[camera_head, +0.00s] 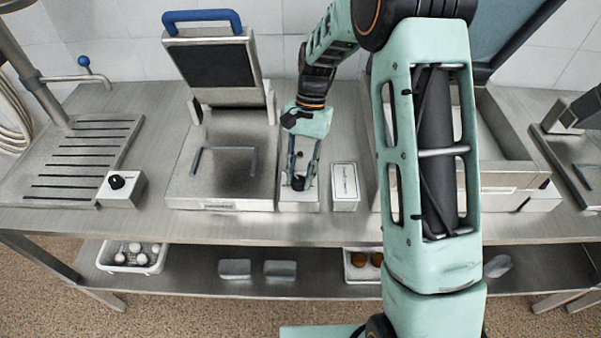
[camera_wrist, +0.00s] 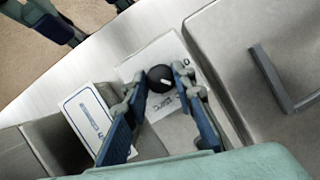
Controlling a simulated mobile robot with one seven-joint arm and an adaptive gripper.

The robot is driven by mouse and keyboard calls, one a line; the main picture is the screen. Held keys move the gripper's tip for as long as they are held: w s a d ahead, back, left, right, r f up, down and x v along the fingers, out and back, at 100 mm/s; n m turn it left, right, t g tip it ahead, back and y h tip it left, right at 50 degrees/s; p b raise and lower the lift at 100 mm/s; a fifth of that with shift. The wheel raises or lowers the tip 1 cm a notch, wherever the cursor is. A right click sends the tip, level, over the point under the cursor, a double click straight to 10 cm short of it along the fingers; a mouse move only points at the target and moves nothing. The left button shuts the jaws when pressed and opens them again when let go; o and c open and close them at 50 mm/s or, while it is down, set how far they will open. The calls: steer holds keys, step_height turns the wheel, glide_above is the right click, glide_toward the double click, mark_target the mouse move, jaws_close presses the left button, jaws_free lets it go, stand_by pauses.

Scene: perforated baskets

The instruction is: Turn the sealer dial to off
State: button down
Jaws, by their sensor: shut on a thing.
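A round black dial (camera_wrist: 157,72) with a white pointer line sits on a white marked label plate (camera_wrist: 133,70) in the wrist view. My gripper (camera_wrist: 160,80) has its two fingers on either side of the dial, shut on it. The pointer line slants toward the lower right in that view. The printed marks are too small and partly covered to read. In the head view, my gripper (camera_head: 299,178) reaches down onto the dial (camera_head: 298,185), which sits on a narrow grey control box (camera_head: 298,205).
A machine with a raised lid and blue handle (camera_head: 203,16) stands left of the control box. A white labelled block (camera_head: 345,183) stands close on the right. Another box with a black knob (camera_head: 117,182) is farther left. A lower shelf holds white trays (camera_head: 133,268).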

steer(key=n, duration=0.2)
steer(key=n+h, duration=0.2)
steer(key=n, duration=0.1)
steer(key=shift+a+n, duration=0.25)
steer(key=shift+n, duration=0.05)
steer(key=shift+a+n+t+h, duration=0.15)
steer(key=shift+n+h, duration=0.3)
steer(key=shift+n, duration=0.7)
steer(key=shift+d+n+t+h, duration=0.15)
steer(key=shift+n+h, duration=0.3)
steer(key=shift+n, duration=0.7)
steer(key=c, duration=1.6)
jaws_free()
steer(key=v, duration=1.2)
steer(key=shift+a, duration=0.2)
